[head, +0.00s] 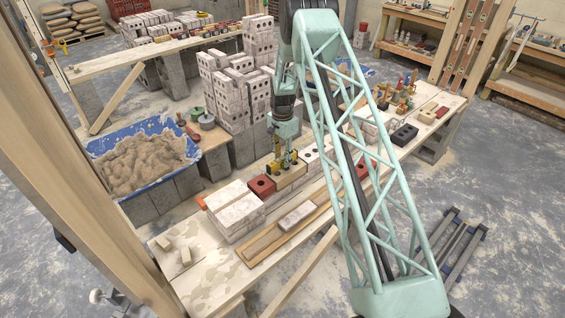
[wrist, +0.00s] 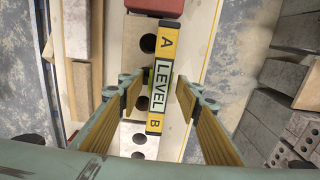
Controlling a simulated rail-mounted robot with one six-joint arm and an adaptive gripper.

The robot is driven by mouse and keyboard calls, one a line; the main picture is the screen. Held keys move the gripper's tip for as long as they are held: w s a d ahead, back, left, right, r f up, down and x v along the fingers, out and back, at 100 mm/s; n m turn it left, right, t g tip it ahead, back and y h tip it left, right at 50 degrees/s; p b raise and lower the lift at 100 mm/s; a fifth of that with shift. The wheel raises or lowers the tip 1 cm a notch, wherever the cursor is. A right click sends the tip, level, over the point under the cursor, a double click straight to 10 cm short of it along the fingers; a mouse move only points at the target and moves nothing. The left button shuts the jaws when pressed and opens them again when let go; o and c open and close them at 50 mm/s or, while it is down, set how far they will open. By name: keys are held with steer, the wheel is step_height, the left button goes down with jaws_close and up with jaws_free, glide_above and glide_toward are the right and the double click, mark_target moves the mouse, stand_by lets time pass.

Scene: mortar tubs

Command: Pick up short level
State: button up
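The short level is a yellow bar with a black end marked A, a pale LEVEL label and an end marked B. In the wrist view the level (wrist: 160,85) lies over pale bricks with dark round holes (wrist: 132,50). My gripper (wrist: 157,95) is open, with its yellow-padded fingers on either side of the level's middle. Gaps show between the fingers and the level. In the head view my gripper (head: 282,160) is low over the brick row on the bench; there its yellow pads and the level are hard to tell apart.
A red brick (head: 262,186) sits close by, and white bricks (head: 234,208) stand to its left. A tall brick stack (head: 232,90) rises behind my gripper. A blue mortar tub (head: 143,160) is at the left. Small tools (head: 405,90) stand farther right.

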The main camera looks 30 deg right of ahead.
mark_target(283, 158)
steer(key=shift+f, duration=0.2)
stand_by(0.5)
steer(key=c, duration=1)
steer(key=shift+r, duration=0.15)
steer(key=shift+r, duration=1.55)
steer(key=shift+s+r, duration=0.1)
steer(key=shift+s, duration=0.05)
steer(key=s+a, duration=0.1)
steer(key=s, duration=0.4)
steer(key=s+a+r+b, duration=0.1)
steer(key=s+a, duration=0.1)
steer(key=s, duration=0.2)
steer(key=s+a, duration=0.2)
steer(key=s, duration=0.3)
steer(key=shift+s+a+r+b, duration=0.1)
steer(key=shift+s+r+b, duration=0.1)
steer(key=shift+s+b, duration=0.2)
